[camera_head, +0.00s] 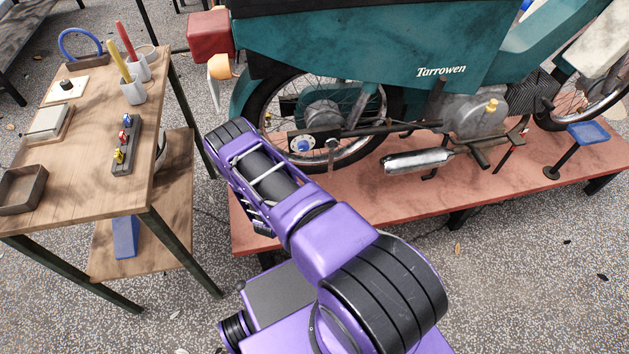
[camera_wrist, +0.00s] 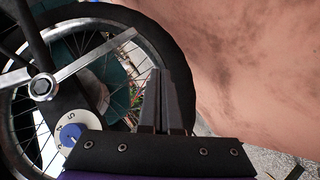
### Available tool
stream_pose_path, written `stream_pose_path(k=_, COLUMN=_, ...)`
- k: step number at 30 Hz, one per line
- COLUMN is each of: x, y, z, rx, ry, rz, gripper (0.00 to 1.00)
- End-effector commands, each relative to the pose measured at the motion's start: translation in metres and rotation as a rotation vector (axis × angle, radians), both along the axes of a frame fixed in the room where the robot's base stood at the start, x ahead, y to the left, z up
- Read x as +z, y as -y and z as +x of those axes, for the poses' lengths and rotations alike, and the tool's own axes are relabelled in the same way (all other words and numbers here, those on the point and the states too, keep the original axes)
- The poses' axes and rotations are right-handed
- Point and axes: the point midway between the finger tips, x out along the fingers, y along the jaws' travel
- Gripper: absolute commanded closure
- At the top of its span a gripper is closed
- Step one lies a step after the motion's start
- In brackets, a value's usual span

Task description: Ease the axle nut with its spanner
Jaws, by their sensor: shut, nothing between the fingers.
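The axle nut (camera_wrist: 42,87) shows at the left of the wrist view, at the hub of the spoked rear wheel. A flat grey bar that looks like the spanner (camera_wrist: 95,54) runs from it to the upper right; its end appears to be around the nut. In the head view the nut (camera_head: 332,143) is small, and I cannot make out the spanner's fit. My gripper (camera_wrist: 166,76) is shut and empty, to the right of the nut and apart from the bar in the picture. In the head view my arm hides its fingers.
A round white dial with a blue centre (camera_wrist: 70,133) sits beside the nut. The teal moped (camera_head: 385,60) stands on a red bench (camera_head: 400,205). A wooden table (camera_head: 85,110) at left holds pots, a dark rack (camera_head: 122,160) and trays. Open floor lies at lower right.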

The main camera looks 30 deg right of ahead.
Motion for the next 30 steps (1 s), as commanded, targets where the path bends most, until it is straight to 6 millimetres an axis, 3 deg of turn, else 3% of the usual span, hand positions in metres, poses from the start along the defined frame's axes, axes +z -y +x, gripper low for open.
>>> stream_pose_path(k=3, x=0.001, y=-0.019, z=-0.01, rx=0.003, ry=-0.002, rz=-0.001, gripper=1.0)
stream_pose_path(k=9, x=0.0, y=-0.035, z=-0.019, rx=0.001, ry=0.0, rz=-0.002, gripper=1.0)
stream_pose_path(k=30, x=0.006, y=-0.037, z=-0.015, rx=-0.002, ry=0.008, rz=-0.007, gripper=1.0)
